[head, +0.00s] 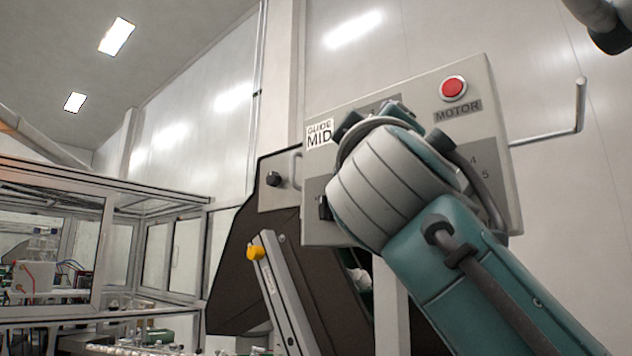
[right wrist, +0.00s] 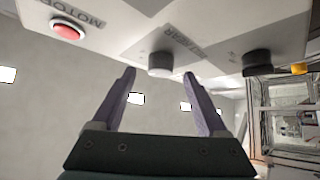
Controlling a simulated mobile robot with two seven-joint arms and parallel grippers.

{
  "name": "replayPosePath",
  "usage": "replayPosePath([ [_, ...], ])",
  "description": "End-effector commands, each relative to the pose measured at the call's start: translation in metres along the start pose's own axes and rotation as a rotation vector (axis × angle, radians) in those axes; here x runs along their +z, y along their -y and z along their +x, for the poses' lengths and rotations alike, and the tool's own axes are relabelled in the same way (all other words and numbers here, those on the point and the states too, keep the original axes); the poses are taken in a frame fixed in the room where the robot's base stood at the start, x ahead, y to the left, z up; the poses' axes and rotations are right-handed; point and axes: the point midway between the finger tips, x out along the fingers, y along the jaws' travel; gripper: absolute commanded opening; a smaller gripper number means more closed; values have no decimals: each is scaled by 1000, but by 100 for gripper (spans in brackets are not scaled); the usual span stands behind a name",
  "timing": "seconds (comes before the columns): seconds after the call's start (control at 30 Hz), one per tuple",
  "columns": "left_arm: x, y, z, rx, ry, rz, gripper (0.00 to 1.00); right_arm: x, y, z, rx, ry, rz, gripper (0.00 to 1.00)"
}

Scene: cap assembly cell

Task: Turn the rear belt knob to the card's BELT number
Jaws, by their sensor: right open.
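In the right wrist view, a knob with a grey face and dark rim (right wrist: 160,62) stands on the panel, beside a dark label that seems to read REAR, upside down. My right gripper (right wrist: 160,76) is open, its two fingers pointing at this knob, one to either side of it in the picture. I cannot tell whether they touch it. In the head view my right arm hides this knob; the digits 4 and 5 show beside the arm. My left gripper is not in view.
A red button (head: 453,88) labelled MOTOR sits on the upper right of the panel (head: 400,92). A second, black knob (right wrist: 257,62) is on the same panel. A yellow knob (head: 256,253) tops a slanted rail. A bent rod (head: 545,136) sticks out right.

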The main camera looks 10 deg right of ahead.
Motion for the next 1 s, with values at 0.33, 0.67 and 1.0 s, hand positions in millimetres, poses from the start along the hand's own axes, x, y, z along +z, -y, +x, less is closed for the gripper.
replayPosePath([
  [0.33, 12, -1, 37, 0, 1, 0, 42, 2, 3, -66, -1, -1, 4, 76],
  [0.67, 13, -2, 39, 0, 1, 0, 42, 0, 0, -74, 0, 0, 0, 76],
  [1.0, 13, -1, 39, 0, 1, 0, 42, 1, 2, -74, -4, 3, 2, 76],
])
